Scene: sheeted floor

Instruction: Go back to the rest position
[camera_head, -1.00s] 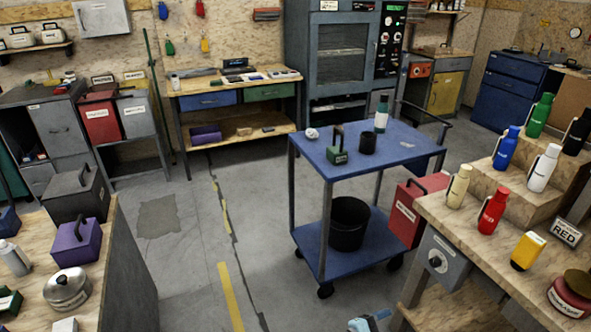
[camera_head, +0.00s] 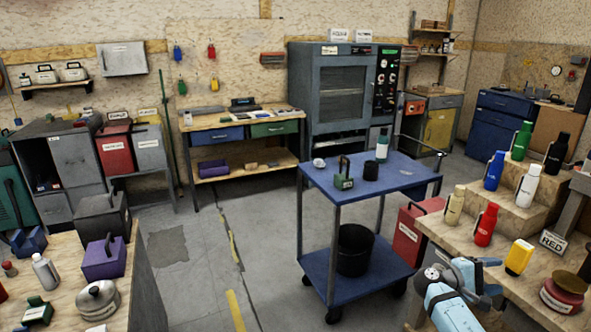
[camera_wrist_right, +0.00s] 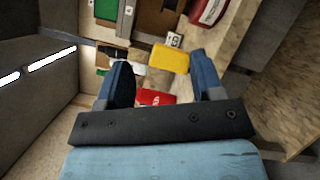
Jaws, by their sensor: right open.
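My right gripper (camera_head: 484,277) is at the lower right of the head view, on a light blue arm, by the near left edge of the wooden bench (camera_head: 436,228). Its jaws are open and nothing is held between them. In the right wrist view the two dark blue fingers (camera_wrist_right: 163,78) stand apart. Beyond them lie a red bottle (camera_wrist_right: 155,97) and a yellow item (camera_wrist_right: 170,58), both clear of the fingers. My left gripper does not show in either view.
The bench carries a red bottle (camera_head: 486,226), a yellow item (camera_head: 518,257) and more bottles on steps. A blue cart (camera_head: 405,176) stands left of my right arm. A red box (camera_head: 408,232) is beside it. The floor (camera_head: 190,280) at centre left is clear.

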